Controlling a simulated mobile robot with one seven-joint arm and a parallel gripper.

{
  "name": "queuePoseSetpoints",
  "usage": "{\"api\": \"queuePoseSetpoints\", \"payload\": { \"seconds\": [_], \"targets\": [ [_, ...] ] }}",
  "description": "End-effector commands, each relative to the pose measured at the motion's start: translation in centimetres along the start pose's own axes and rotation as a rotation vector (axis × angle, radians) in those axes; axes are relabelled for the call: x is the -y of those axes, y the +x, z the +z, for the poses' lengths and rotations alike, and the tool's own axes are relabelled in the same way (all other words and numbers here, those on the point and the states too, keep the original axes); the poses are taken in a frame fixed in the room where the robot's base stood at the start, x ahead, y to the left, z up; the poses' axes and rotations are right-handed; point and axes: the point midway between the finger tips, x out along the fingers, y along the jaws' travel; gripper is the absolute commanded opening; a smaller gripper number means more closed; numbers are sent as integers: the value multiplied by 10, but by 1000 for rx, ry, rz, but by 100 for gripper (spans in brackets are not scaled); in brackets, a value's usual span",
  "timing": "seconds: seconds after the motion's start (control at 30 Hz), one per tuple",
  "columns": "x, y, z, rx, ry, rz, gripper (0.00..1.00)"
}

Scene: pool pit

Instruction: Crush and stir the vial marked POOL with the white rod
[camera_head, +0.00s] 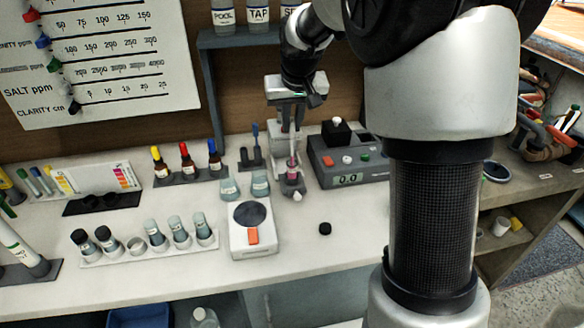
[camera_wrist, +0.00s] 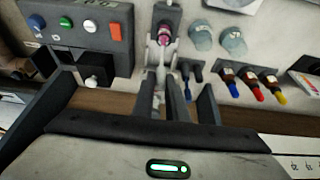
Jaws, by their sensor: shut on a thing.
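My gripper (camera_head: 289,143) points down at the back middle of the bench, and its fingers show in the wrist view (camera_wrist: 163,72). It is shut on the white rod (camera_head: 292,157), of which only a short length shows below the fingers. The rod's lower end is at a small clear vial (camera_head: 292,178) with pink contents, which also shows in the wrist view (camera_wrist: 165,36). The rod seems to be inside the vial's mouth, but I cannot tell how deep. The vial stands upright, left of the grey meter. No marking on it is readable.
The grey meter (camera_head: 350,160) with buttons stands close to the right. Dropper bottles (camera_head: 186,165) stand at the left, and a scale (camera_head: 252,238) and a rack of vials (camera_head: 145,250) are in front. A black cap (camera_head: 325,228) lies on open bench. A shelf (camera_head: 240,38) is behind.

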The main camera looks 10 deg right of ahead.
Motion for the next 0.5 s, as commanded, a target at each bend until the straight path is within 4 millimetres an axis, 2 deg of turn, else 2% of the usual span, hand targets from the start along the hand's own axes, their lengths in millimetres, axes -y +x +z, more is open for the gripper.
{"api": "queuePoseSetpoints", "payload": {
  "seconds": [0.5],
  "targets": [
    [0, -32, -13, -1, 0, 0, 0]
  ]
}}
